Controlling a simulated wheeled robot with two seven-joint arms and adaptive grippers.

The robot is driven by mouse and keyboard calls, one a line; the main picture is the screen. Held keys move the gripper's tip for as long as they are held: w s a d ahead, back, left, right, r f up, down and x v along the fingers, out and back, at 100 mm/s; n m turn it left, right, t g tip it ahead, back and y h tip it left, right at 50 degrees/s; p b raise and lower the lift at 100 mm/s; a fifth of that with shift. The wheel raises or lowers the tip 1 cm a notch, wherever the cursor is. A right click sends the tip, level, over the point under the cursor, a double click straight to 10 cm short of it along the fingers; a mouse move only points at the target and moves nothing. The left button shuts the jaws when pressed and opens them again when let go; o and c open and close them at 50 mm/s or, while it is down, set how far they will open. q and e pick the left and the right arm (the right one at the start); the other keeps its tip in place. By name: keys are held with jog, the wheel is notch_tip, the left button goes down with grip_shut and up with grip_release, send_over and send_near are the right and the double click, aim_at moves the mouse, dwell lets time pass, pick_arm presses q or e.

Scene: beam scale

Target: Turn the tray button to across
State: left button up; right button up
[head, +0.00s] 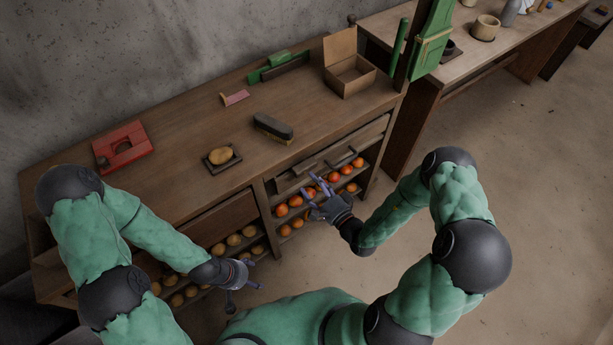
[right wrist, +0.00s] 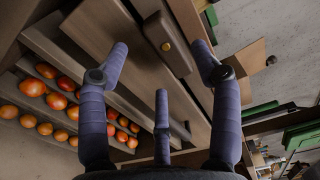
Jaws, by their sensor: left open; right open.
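A dark wooden button (right wrist: 166,46) with a brass screw head sits on a wooden front in the right wrist view. It is a longish block that slants from upper left to lower right. My right gripper (head: 318,192) is open and empty in front of the cabinet's right half, by the fruit shelves. In the right wrist view its purple fingers (right wrist: 162,85) are spread, with the button showing between the two long ones; they look apart from it. My left gripper (head: 246,276) is open and empty, low before the cabinet's left half.
Orange fruit (head: 296,201) and potatoes (head: 234,240) fill the lower shelves. Floor is clear at right.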

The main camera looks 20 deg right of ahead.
aim_at(305, 167)
jog(key=shift+b+x, duration=0.3)
jog(key=shift+x, duration=1.85)
jog(key=c, duration=1.2)
